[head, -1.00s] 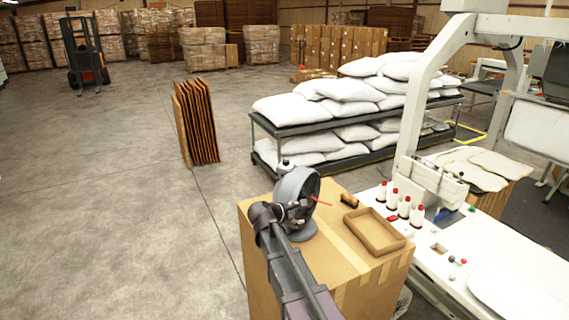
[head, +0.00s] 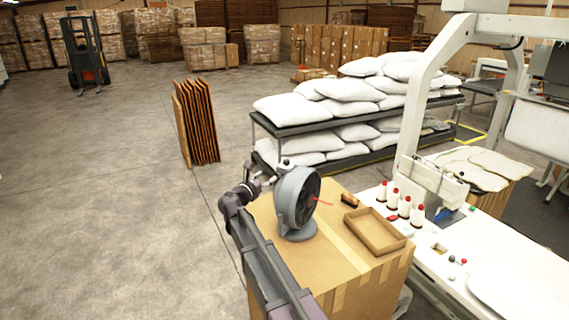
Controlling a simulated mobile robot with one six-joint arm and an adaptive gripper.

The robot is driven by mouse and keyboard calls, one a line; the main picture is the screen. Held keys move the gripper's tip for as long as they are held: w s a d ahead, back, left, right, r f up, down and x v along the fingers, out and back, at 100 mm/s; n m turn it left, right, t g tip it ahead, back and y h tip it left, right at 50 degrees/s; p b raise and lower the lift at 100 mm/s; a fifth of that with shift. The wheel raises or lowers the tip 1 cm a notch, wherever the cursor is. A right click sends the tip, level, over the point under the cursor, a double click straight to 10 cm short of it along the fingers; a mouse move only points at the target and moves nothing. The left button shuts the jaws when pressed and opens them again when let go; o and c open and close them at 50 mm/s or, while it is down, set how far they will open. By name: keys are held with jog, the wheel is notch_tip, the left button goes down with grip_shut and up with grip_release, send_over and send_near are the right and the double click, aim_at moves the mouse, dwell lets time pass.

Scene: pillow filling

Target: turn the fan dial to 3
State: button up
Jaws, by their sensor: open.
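A grey round fan (head: 297,203) stands on a large cardboard box (head: 330,262), its face turned to the right with a red strip at its front. A small knob shows on top of its housing; I cannot read any dial setting. My arm comes up from the bottom of the head view, left of the fan. My gripper (head: 262,178) is open at the back left of the fan, near its upper rear. I cannot tell whether it touches the housing.
A shallow cardboard tray (head: 374,232) and a brown brush-like item (head: 349,200) lie right of the fan. A white sewing table (head: 460,245) with several thread cones adjoins the box. A rack of white pillows (head: 345,110) stands behind.

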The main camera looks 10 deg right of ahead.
aim_at(285, 163)
jog(key=shift+w, duration=0.1)
jog(key=x, duration=1.3)
jog(key=shift+w+d, duration=0.25)
grip_shut()
